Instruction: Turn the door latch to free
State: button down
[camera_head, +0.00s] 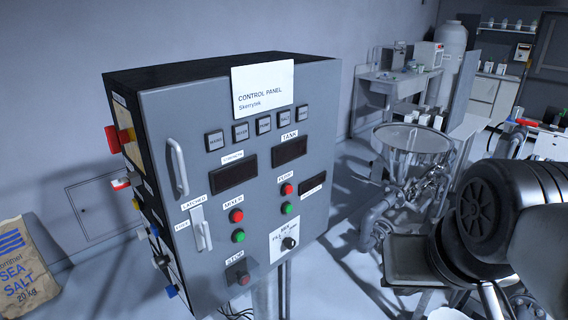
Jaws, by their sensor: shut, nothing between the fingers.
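The door latch (204,237) is a small light-grey lever on a pale plate, low on the left side of the grey control panel door (220,120). The lever stands about upright. A label reading LATCHED (193,203) is above the plate, and a label that seems to read FREE (182,225) is to its left. The door looks closed. A long vertical pull handle (178,168) is above the latch. My arm fills the lower right, well apart from the latch. My gripper's fingers do not show.
The panel's front carries buttons, dark displays, a dial (289,243) and a STOP button (243,279). Coloured fittings such as a red switch (122,139) stick out from its left side. A salt sack (24,270) is at lower left.

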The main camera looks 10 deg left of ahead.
aim_at(204, 231)
jog(key=u, duration=1.35)
jog(key=k+l+u, duration=0.3)
jog(key=k+l, duration=0.2)
jog(key=k, duration=0.1)
